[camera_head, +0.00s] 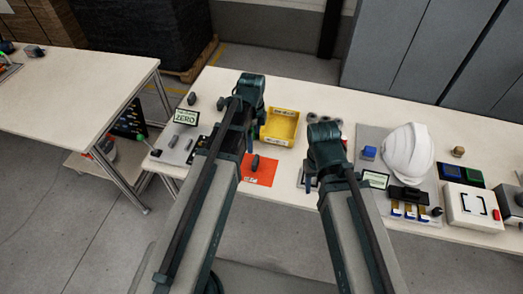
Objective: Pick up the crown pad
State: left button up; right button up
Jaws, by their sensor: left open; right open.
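I cannot tell for certain which item is the crown pad. A small dark oval piece (255,162) lies on an orange-red sheet (262,177) in the middle of the table, just right of my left forearm. My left gripper (250,92) is over the table, left of the yellow bin, open with nothing visible in it. My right gripper (324,142) is over the table between the bin and the white helmet shell (408,152). It is open and appears empty. The arms hide parts of the table beneath them.
A yellow bin (281,126) stands behind the sheet. Small dark pieces and a "ZERO" sign (186,117) are at left. Another table (75,75) stands far left.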

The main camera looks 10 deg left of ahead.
pick_arm(q)
jog(key=b, duration=0.9)
send_near(255, 159)
notch_tip(255, 159, down, 5)
jog(key=shift+a+f, duration=0.1)
jog(key=f+b, duration=0.5)
jog(key=shift+s+d, duration=0.1)
jog(key=shift+d, duration=0.1)
